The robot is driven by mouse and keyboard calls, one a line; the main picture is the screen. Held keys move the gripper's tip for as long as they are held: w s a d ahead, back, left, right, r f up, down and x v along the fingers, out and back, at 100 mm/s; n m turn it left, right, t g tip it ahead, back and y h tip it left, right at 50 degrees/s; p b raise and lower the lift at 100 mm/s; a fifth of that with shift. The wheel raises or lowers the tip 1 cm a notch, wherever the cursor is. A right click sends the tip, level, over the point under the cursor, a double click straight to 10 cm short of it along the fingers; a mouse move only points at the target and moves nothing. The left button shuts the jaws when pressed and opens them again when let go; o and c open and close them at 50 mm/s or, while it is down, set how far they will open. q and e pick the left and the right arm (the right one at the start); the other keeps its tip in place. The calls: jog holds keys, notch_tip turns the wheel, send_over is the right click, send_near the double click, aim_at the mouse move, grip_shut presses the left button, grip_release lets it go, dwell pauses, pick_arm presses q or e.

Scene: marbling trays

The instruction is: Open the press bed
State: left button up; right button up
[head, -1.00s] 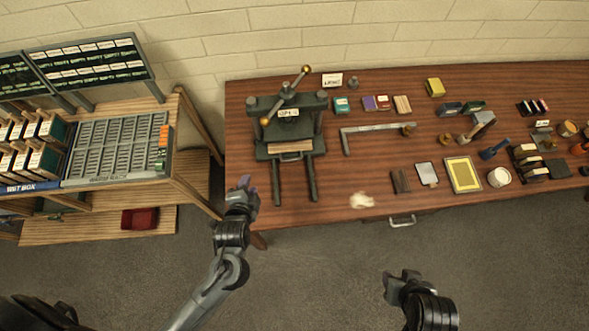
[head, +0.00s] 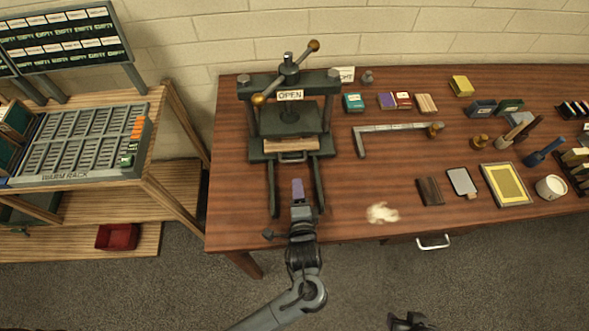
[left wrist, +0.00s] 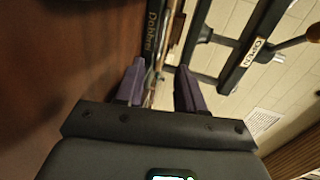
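The press (head: 290,100) stands at the left end of the wooden table. A label reading OPEN (head: 290,95) is on its crossbar, under a tilted bar with ball ends (head: 313,46). The press bed (head: 257,148) sits low in the frame, with a pale strip at its front and two dark rails running toward me. My left gripper (head: 297,184) is between the rails, in front of the bed. In the left wrist view its purple fingers (left wrist: 160,85) are apart, and the press label shows beyond. I cannot tell whether they touch anything. My right gripper (head: 408,321) is mostly cut off at the bottom edge.
A yellow framed panel (head: 506,184) and a white cup (head: 550,187) are farther right. A warm rack (head: 80,145) stands left, across a gap.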

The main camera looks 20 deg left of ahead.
pick_arm(q)
jog(key=b+x, duration=0.1)
jog(key=x, duration=0.9)
jog(key=shift+b, duration=0.4)
grip_shut()
